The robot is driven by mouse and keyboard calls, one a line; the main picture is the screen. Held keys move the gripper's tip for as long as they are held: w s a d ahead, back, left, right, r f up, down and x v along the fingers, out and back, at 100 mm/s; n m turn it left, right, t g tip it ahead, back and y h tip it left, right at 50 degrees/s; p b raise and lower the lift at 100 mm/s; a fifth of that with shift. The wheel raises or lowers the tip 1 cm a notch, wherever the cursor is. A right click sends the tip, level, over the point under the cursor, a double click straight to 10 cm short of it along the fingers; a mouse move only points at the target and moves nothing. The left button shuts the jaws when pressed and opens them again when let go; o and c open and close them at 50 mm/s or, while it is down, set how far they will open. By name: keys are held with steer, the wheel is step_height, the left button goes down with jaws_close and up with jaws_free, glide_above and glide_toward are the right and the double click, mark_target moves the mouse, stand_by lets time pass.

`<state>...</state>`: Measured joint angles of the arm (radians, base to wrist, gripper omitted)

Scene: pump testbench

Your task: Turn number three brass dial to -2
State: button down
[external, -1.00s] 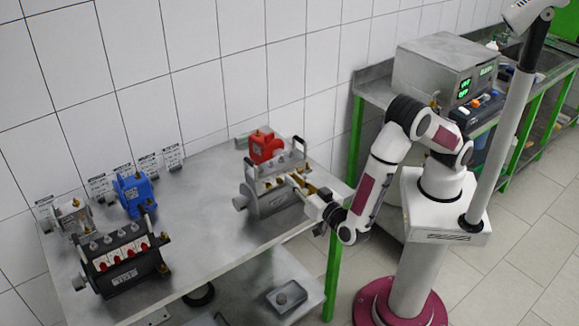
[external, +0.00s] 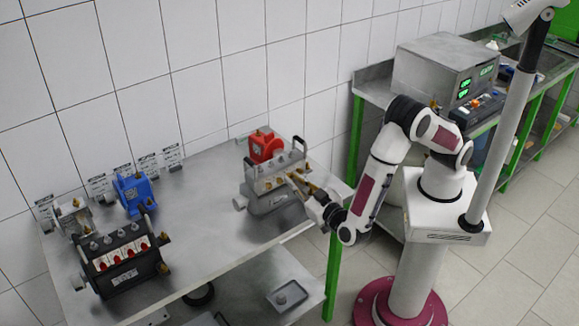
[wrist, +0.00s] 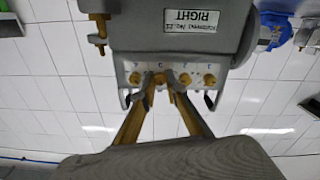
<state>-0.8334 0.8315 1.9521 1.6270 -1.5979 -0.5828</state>
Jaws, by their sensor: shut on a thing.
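A grey pump unit (external: 271,190) stands near the right end of the metal table. Its row of brass dials shows in the wrist view, upside down. The dial second from the left (wrist: 160,78) there sits between the two fingertips of my gripper (wrist: 162,80). My gripper is shut on this dial, and the fingertips partly hide it. Other brass dials lie to its left (wrist: 135,78) and right (wrist: 185,78). In the external view my gripper (external: 294,181) reaches the unit's front from the right.
A red pump (external: 265,146) stands right behind the grey unit. A blue pump (external: 134,193) and a black unit with red parts (external: 121,258) stand at the table's left. The table's middle (external: 205,190) is clear. Two dark handles rise at the grey unit's ends.

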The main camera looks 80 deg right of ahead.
steer(key=n, duration=0.6)
steer(key=shift+n, duration=0.4)
steer(key=n, duration=0.5)
steer(key=shift+n, duration=0.4)
steer(key=c, duration=2.3)
jaws_free()
steer(key=shift+s, duration=0.1)
steer(key=v, duration=1.2)
steer(key=shift+d, duration=0.1)
